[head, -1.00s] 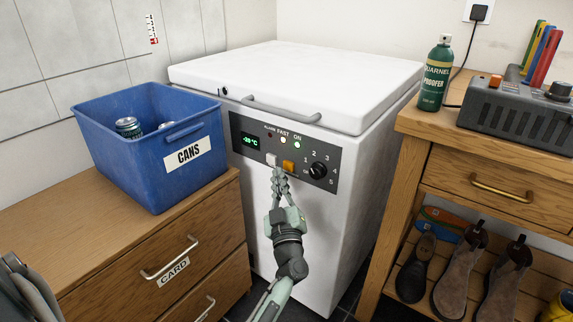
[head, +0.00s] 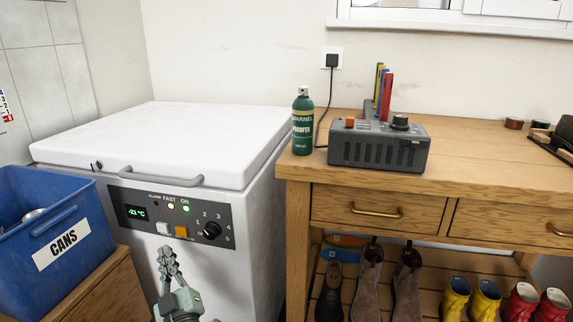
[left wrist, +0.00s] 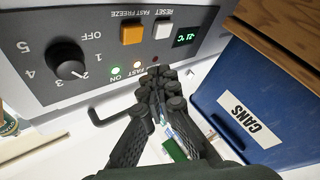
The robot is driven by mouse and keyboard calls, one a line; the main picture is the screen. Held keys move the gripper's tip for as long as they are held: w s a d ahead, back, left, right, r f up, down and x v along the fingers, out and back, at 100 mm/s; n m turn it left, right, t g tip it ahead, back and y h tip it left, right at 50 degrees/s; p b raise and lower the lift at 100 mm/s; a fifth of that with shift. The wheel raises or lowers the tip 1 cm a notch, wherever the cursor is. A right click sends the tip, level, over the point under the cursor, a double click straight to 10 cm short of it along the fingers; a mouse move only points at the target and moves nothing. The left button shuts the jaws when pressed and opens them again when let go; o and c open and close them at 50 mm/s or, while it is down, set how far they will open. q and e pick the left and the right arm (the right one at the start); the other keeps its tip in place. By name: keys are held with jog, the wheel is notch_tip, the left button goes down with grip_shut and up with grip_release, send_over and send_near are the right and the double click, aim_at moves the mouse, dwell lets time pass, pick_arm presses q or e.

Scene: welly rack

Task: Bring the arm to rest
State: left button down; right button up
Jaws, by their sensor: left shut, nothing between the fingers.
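My left gripper (head: 168,262) is shut and empty in front of the white chest freezer (head: 250,235), just below its control panel (head: 130,228). It also shows in the left wrist view (left wrist: 167,88), where the panel appears upside down. The panel has a white button (head: 163,228), an orange button (head: 181,231) and a dark knob (head: 211,230). The display (head: 137,212) reads about -21 °C. The FAST and ON lamps are lit; the ALARM lamp looks dark red. The freezer lid is closed. My right gripper is not in view.
A blue CANS bin (head: 85,240) stands on a wooden cabinet (head: 110,290) at left. A wooden bench (head: 460,165) at right holds a green spray can (head: 302,125) and a grey box (head: 380,150). Shoes and wellies (head: 455,300) sit below it.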

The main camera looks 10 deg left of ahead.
pick_arm(q)
jog(key=w+d+f+m+t+h, duration=0.15)
jog(key=d+f+m+h, duration=0.25)
jog(key=d+m+h, duration=0.6)
jog(key=s+d+f+m+g+h+p, duration=0.1)
jog(key=s+d+f+m+g+h, duration=0.3)
jog(key=f, duration=0.5)
jog(key=s+a+f+g, duration=0.1)
jog(key=s+f+g, duration=0.2)
jog(key=s, duration=0.4)
jog(key=s+a+f+g+y, duration=0.1)
jog(key=s+a+f+g, duration=0.1)
jog(key=s+f+g, duration=0.2)
jog(key=s+a+f+g+y+p, duration=0.1)
jog(key=s+f+g, duration=0.2)
jog(key=s, duration=0.7)
jog(key=shift+s+a+f+g, duration=0.25)
jog(key=shift+a+f+g, duration=0.05)
jog(key=shift+g, duration=0.05)
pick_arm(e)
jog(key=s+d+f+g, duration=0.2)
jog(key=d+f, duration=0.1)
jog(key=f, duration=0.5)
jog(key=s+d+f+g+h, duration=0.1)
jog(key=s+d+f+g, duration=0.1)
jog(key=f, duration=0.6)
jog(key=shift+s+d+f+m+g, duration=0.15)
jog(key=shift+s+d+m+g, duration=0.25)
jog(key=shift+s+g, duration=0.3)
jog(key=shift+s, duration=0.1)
